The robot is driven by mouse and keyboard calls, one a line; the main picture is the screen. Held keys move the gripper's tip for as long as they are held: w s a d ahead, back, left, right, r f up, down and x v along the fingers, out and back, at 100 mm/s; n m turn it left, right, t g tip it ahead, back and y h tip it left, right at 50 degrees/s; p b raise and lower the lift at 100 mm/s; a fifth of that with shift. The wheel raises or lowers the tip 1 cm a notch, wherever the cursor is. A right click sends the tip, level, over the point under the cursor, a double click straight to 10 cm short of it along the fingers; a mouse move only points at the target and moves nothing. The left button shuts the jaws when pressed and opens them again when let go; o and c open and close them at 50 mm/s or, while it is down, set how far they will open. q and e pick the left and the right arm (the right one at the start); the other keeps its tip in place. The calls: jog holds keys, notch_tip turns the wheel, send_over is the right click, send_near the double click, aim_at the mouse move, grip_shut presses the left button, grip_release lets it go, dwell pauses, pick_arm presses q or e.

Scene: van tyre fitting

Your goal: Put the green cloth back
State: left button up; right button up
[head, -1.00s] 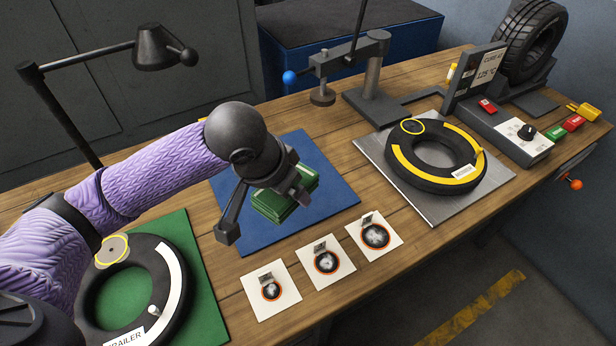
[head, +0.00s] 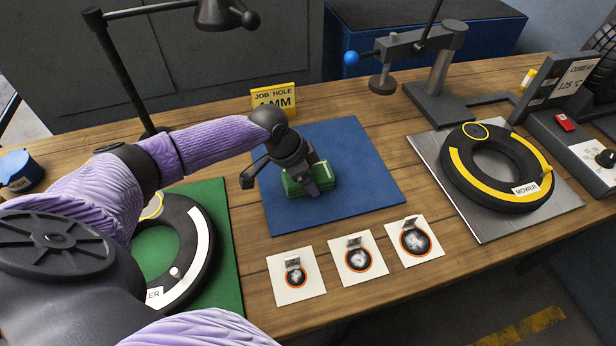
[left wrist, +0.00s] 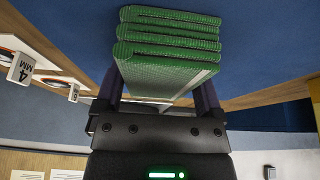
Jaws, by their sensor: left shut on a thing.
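The folded green cloth (head: 296,188) is over the blue mat (head: 362,192) in the middle of the bench. My left gripper (head: 308,182) is shut on the cloth. In the left wrist view the folded cloth (left wrist: 168,45) sits between the two fingers, with blue mat behind it. I cannot tell whether the cloth touches the mat or hangs just above it. My right gripper is not in view.
A tyre marked MOWER (head: 497,166) lies on a metal plate at the right. Another tyre (head: 180,255) lies on a green mat (head: 222,265) at the left. Three patch cards (head: 352,258) line the front edge. A yellow JOB HOLE sign (head: 274,100) stands behind the blue mat.

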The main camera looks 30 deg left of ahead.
pick_arm(q)
jog(key=shift+r, duration=0.1)
jog(key=o, duration=0.8)
jog(key=p+v, duration=0.4)
jog(key=v, duration=0.8)
